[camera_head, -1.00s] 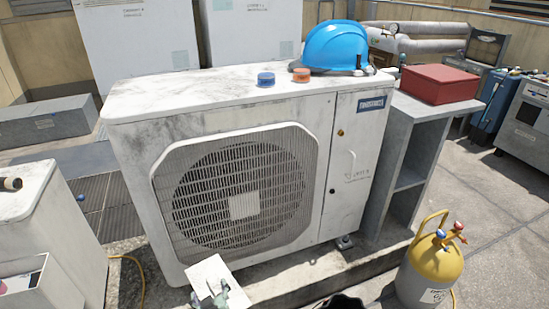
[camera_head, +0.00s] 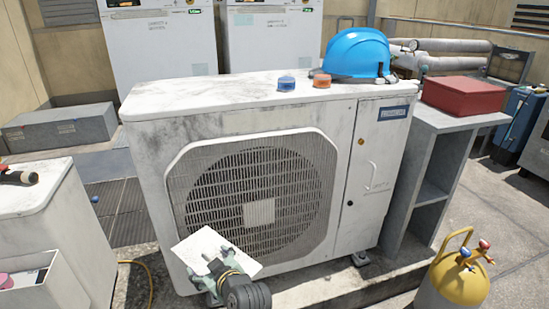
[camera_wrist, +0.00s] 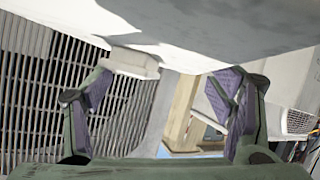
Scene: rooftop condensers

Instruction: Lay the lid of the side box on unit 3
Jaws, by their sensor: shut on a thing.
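My gripper (camera_head: 218,266) is shut on a flat white panel, which looks like the lid (camera_head: 198,246), and holds it tilted in front of the middle condenser's lower fan grille. In the wrist view the fingers of my gripper (camera_wrist: 165,88) show below a large pale surface, probably the lid's underside (camera_wrist: 230,32). The grip point itself is hard to make out. An open white box (camera_head: 48,272) is on the side of the left condenser (camera_head: 40,205), at the lower left, with something pink inside. I cannot read which unit is number 3.
The middle condenser (camera_head: 150,150) carries a blue helmet (camera_head: 357,52), a blue roll (camera_head: 286,83) and an orange roll (camera_head: 322,80). A yellow gas cylinder (camera_head: 455,285) stands lower right. A red box (camera_head: 463,95) sits on a grey shelf (camera_head: 425,165). Dark grating lies between the condensers.

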